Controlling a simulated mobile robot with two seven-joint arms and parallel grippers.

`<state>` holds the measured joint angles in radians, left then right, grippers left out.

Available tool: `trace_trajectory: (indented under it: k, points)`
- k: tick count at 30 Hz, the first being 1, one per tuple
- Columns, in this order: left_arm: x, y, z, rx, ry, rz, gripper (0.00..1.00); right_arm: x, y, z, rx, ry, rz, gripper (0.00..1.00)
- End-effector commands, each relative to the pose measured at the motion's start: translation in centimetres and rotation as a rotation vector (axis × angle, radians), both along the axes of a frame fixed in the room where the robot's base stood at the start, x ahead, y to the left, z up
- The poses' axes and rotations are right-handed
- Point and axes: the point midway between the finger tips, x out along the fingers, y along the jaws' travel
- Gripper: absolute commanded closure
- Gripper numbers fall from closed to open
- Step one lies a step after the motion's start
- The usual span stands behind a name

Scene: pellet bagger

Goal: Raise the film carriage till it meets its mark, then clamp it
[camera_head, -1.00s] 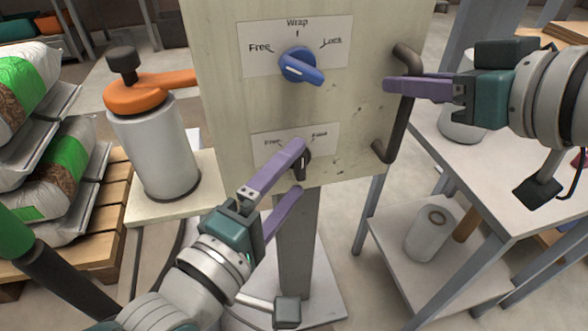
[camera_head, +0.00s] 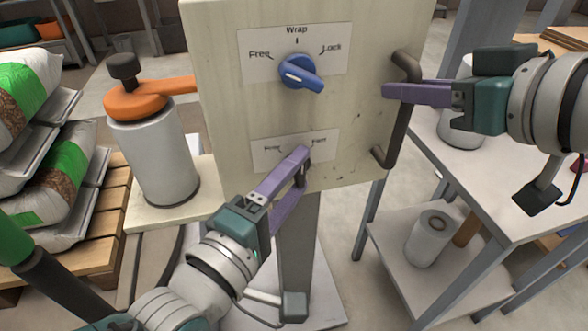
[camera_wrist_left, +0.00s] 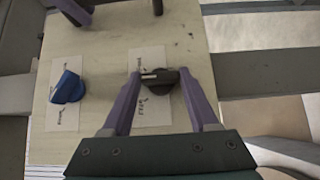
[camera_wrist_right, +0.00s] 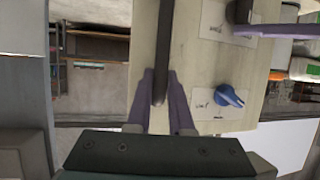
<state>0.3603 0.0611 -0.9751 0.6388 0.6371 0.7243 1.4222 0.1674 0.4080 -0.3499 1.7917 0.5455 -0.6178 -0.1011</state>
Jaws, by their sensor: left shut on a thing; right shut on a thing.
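The film carriage looks to be the beige box (camera_head: 220,110) on a grey post (camera_head: 298,240). Its front carries a blue knob (camera_head: 300,73) under the words Free, Wrap and Lock, pointing to the lower right. Below is a dark knob (camera_wrist_left: 160,80) on a second label. My left gripper (camera_head: 300,165) is shut on this dark knob, which shows between its fingers in the left wrist view and is partly hidden in the head view. My right gripper (camera_head: 392,91) is shut on the dark bar handle (camera_head: 397,125) at the box's right side. I make out no height mark.
A grey cylinder (camera_head: 150,165) with an orange lever (camera_head: 135,103) stands left of the box. Stacked pellet bags (camera_head: 55,190) sit on a pallet further left. A grey table (camera_head: 485,190) with a lower shelf stands close on the right.

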Motion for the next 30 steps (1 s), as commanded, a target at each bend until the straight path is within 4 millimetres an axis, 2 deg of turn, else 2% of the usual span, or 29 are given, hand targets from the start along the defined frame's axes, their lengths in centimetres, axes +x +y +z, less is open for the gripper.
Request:
trace_trajectory:
  k: [1, 9, 19, 30]
  points:
    - [-0.01, 0.00, 0.00, 0.000, 0.000, 0.000, 0.66, 0.02, 0.00, 0.07, 0.001, -0.002, 0.000, 1.00]
    - [-0.02, 0.01, 0.00, 0.000, 0.000, 0.000, 0.96, 0.02, 0.00, 0.08, 0.001, -0.002, 0.000, 1.00]
    - [-0.05, -0.11, -0.08, 0.049, 0.021, 0.005, 0.96, 0.01, 0.02, 0.08, 0.001, -0.002, 0.000, 1.00]
    - [-0.03, -0.32, 0.52, 0.267, 0.081, 0.005, 0.96, 0.00, 0.10, 0.10, 0.002, -0.002, 0.002, 1.00]
